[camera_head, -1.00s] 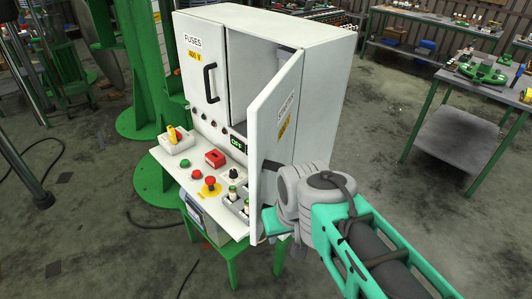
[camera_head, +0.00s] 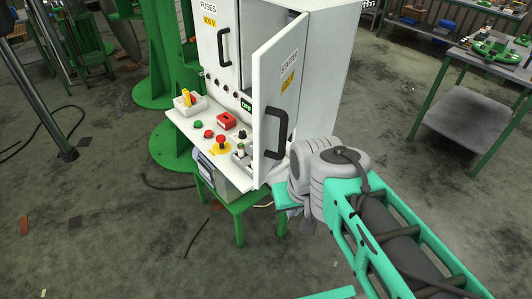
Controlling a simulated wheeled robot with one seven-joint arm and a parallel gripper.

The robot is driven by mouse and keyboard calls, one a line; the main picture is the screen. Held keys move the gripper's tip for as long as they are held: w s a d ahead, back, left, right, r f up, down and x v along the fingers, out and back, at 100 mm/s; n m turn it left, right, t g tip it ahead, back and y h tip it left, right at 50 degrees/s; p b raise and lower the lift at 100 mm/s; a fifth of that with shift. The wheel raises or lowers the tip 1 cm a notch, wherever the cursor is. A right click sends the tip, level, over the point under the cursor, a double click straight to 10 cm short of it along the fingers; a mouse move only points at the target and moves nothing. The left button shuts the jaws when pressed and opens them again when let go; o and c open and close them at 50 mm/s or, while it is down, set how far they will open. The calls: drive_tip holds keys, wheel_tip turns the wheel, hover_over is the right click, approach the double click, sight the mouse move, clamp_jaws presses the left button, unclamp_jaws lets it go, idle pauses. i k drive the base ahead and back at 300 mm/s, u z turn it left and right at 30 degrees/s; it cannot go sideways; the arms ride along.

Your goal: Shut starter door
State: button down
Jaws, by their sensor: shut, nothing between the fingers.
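The white starter door (camera_head: 268,88) of the cabinet stands ajar, swung out toward me, with a dark handle (camera_head: 277,128) and a yellow label under the word STARTER. A dark gap into the cabinet shows behind its top edge. My gripper (camera_head: 286,197) is just right of and below the door's lower part, only partly visible. Its fingertips are mostly hidden by my own wrist; it looks shut and empty. I cannot tell whether it touches the door.
The fuses door (camera_head: 223,50) to the left looks closed. A control shelf (camera_head: 187,118) with buttons and switches juts out below. The cabinet stands on a green stand (camera_head: 232,208). A side table (camera_head: 470,105) stands at right. The floor in front is open.

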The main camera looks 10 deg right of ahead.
sight(277, 65)
drive_tip(key=u, duration=0.05)
drive_tip(key=k, duration=0.45)
drive_tip(key=u, duration=1.35)
drive_tip(key=i, duration=0.5)
